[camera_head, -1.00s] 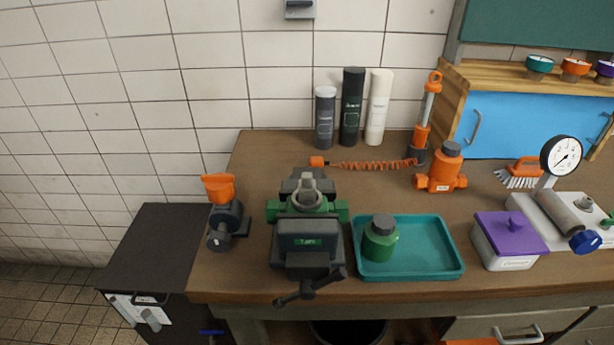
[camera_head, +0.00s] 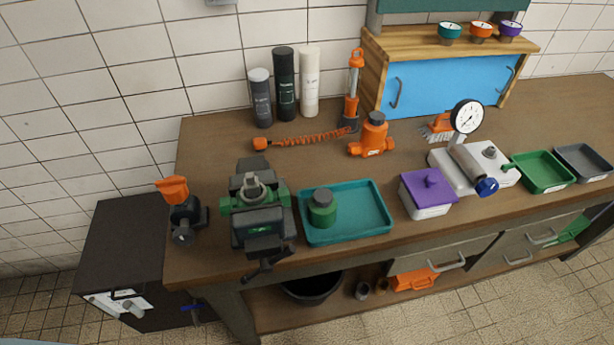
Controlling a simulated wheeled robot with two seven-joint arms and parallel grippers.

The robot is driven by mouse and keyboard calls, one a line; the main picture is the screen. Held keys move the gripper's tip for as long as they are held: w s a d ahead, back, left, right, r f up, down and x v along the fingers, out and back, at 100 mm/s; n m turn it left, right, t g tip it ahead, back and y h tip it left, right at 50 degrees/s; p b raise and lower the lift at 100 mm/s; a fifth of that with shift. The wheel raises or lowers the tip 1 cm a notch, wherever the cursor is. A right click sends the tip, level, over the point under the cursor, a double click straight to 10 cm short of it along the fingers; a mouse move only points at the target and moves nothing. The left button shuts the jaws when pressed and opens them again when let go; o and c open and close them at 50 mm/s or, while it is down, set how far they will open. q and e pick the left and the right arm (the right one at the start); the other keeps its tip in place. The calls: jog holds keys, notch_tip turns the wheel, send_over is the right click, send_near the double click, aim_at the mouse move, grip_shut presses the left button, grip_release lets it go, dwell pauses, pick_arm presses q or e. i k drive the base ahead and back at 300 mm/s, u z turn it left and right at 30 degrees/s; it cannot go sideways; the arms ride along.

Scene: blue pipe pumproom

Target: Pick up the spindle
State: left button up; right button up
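I cannot make out for sure which thing is the spindle. A green valve body with a pale ring (camera_head: 254,189) is clamped in the dark bench vise (camera_head: 262,240) at the front left of the workbench. A green cylinder with a dark cap (camera_head: 322,208) stands upright in the teal tray (camera_head: 375,221), right of the vise. An orange and dark valve-like piece (camera_head: 183,210) stands left of the vise. An orange pump-like body with a grey cap (camera_head: 372,137) stands behind the tray. Neither of my grippers is in view.
A purple-lidded box (camera_head: 428,193), a pressure gauge (camera_head: 466,117) on a white base, a green tray (camera_head: 545,172) and a grey tray (camera_head: 584,162) stand to the right. Several bottles stand at the back. A dark cabinet (camera_head: 120,235) adjoins the bench's left end.

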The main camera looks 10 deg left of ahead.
aim_at(251, 186)
jog(key=z, duration=1.7)
jog(key=k, duration=0.7)
jog(key=u, duration=0.85)
jog(key=k, duration=0.25)
jog(key=z, duration=0.05)
